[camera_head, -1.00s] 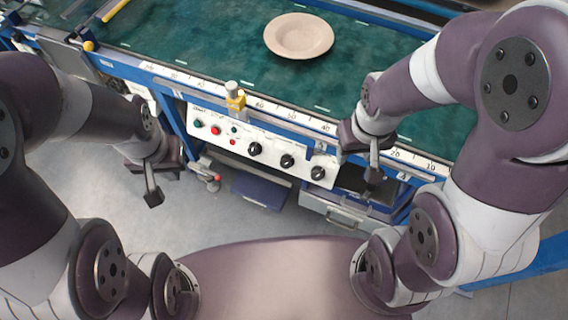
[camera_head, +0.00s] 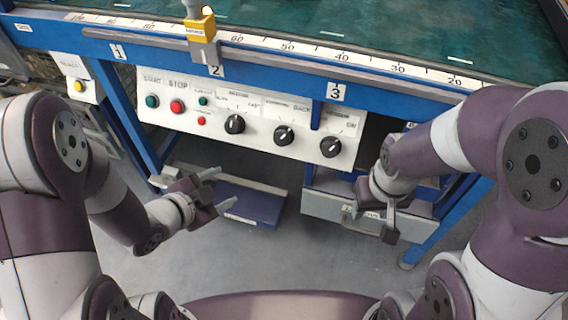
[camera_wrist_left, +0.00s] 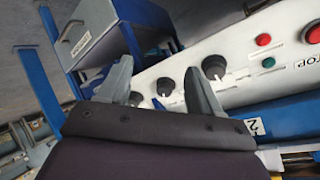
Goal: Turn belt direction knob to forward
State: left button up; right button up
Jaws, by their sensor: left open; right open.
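The white control panel (camera_head: 262,112) on the front of the blue frame carries three black knobs in a row. The middle knob (camera_head: 284,136) has a label above it that seems to read BACK at its right; I take it for the belt direction knob. My left gripper (camera_head: 217,190) is open and empty, below and left of the knobs, apart from the panel. In the left wrist view, the middle knob (camera_wrist_left: 165,86) shows between the two fingers of my left gripper (camera_wrist_left: 160,88). My right gripper (camera_head: 388,225) is open and empty, right of and below the panel.
The left knob (camera_head: 235,124) and right knob (camera_head: 330,147) flank the middle one. A red stop button (camera_head: 177,107) and green start button (camera_head: 152,101) sit at the panel's left. A grey drawer (camera_head: 340,212) and blue box (camera_head: 248,202) are below.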

aim_at(279, 140)
pick_arm(q)
jog(key=d+r+m+t+h, duration=0.2)
jog(key=d+r+m+h, duration=0.2)
jog(key=r, duration=0.2)
jog(key=b+x, duration=0.2)
jog(key=x, duration=0.4)
jog(key=b+x, duration=0.2)
jog(key=x, duration=0.4)
jog(key=shift+w+a+f, duration=0.1)
jog(key=shift+w+f, duration=0.15)
jog(key=shift+w, duration=0.25)
pick_arm(e)
notch_tip(279, 140, down, 4)
jog(key=shift+d+r, duration=0.1)
pick_arm(q)
jog(key=c, duration=1)
jog(key=shift+c, duration=0.2)
